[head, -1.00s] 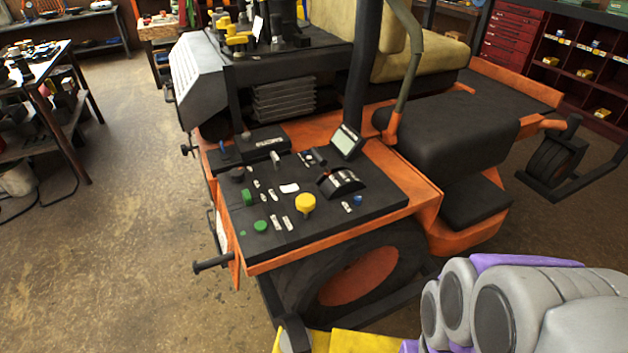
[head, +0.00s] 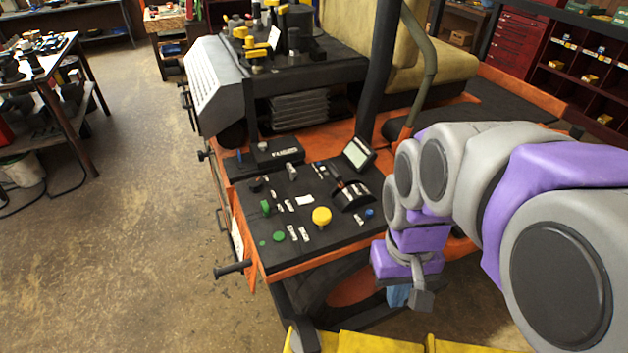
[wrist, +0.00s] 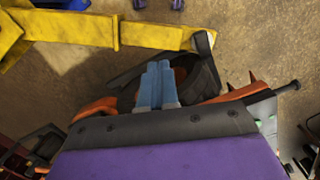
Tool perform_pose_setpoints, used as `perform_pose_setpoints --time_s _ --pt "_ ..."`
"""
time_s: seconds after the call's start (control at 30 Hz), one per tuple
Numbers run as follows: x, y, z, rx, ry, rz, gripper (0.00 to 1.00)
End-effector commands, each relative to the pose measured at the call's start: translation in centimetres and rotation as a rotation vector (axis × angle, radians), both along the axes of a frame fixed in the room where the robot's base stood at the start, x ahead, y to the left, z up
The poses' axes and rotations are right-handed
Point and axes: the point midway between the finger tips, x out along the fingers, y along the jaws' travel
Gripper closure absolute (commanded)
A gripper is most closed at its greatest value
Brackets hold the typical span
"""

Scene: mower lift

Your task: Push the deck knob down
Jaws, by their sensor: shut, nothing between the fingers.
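The mower's black control panel (head: 300,232) carries a large round yellow knob (head: 321,216) near its front middle. Green knobs (head: 278,236), a blue knob (head: 370,212) and several small switches sit around it. I cannot tell from any label which one is the deck knob. My gripper (head: 398,297) hangs to the right of the panel's front corner, apart from the knobs and pointing down. In the wrist view its blue fingers (wrist: 159,84) are together and empty, over the wheel area. The yellow knob does not show clearly there.
A black lever housing (head: 352,194) and a small screen (head: 357,153) stand on the panel's right part. A dark post (head: 382,70) rises behind. A yellow frame (wrist: 110,28) lies in front of the mower. Open floor (head: 150,240) is at the left.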

Motion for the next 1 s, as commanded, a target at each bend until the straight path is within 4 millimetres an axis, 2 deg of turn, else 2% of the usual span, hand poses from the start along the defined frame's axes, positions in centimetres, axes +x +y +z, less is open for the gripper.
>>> perform_pose_setpoints --time_s 0.03,0.17,0.27,0.6,0.8,1.0 --pt "1.6 0.5 1.8 0.005 -0.007 0.023 1.0" --pt "5.2 2.0 4.2 0.013 -0.022 0.076 1.0" --pt "7.8 3.8 5.8 0.014 -0.03 0.115 1.0" --pt "15.6 12.0 10.0 0.007 -0.059 0.244 1.0" --pt "18.8 14.7 11.6 0.016 -0.081 0.295 1.0" --pt "20.1 15.5 12.0 0.022 -0.089 0.319 1.0"
